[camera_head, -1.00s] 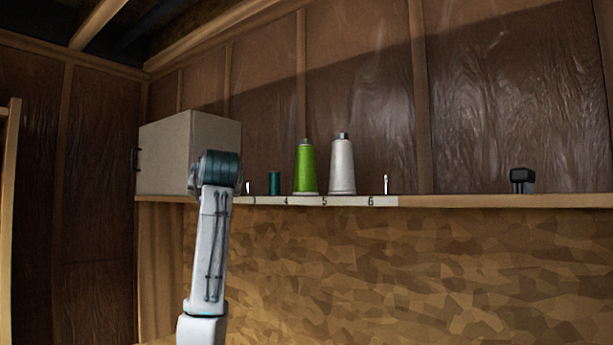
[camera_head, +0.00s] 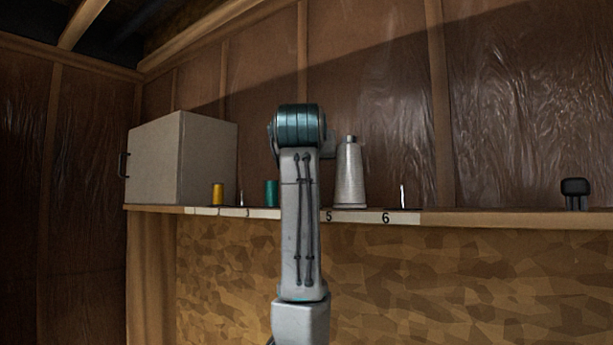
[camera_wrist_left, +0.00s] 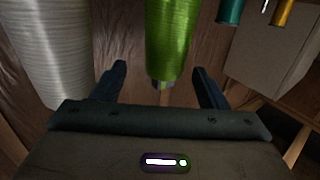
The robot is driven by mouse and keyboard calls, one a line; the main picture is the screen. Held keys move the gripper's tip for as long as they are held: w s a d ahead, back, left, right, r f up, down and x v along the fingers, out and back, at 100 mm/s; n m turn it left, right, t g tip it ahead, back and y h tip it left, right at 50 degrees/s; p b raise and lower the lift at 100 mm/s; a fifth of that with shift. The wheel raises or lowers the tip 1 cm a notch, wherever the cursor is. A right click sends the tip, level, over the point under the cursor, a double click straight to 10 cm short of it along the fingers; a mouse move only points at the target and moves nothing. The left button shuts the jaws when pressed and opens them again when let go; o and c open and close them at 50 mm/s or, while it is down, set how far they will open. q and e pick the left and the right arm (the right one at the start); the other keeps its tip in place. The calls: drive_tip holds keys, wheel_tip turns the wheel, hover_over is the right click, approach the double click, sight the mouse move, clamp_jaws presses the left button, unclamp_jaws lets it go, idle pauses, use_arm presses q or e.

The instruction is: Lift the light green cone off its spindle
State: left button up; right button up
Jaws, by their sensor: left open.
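The light green cone (camera_wrist_left: 172,40) shows in the left wrist view, upside down, with its narrow grey tip (camera_wrist_left: 162,85) toward my gripper. In the head view it is hidden behind my left arm. My left gripper (camera_wrist_left: 160,68) is open, with one dark finger to each side of the cone's tip end and visible gaps between. I cannot tell how deep the cone sits between the fingers. The spindle under the cone is hidden. My right gripper is not in view.
A white cone (camera_head: 350,178) stands close beside, at slot 5. A teal spool (camera_head: 271,193), a yellow spool (camera_head: 218,194) and a beige cabinet (camera_head: 180,160) are to the left. A bare spindle (camera_head: 402,196) and a small black object (camera_head: 575,189) are to the right on the shelf (camera_head: 480,218).

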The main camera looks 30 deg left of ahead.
use_arm(q)
drive_tip(key=p+x, duration=0.1)
drive_tip(key=x, duration=0.1)
drive_tip(key=p+x, duration=0.1)
drive_tip(key=x, duration=0.1)
drive_tip(key=p+x, duration=0.2)
drive_tip(key=shift+a+r, duration=0.35)
drive_tip(key=shift+a, duration=0.15)
drive_tip(key=shift+w+a+f, duration=0.2)
drive_tip(key=shift+w, duration=0.1)
drive_tip(key=shift+d, duration=0.15)
drive_tip(key=shift+c, duration=0.5)
drive_tip(key=shift+r, duration=0.1)
drive_tip(key=c, duration=0.4)
drive_tip(key=shift+s, duration=0.1)
drive_tip(key=c, duration=0.9)
drive_tip(key=shift+c, duration=0.2)
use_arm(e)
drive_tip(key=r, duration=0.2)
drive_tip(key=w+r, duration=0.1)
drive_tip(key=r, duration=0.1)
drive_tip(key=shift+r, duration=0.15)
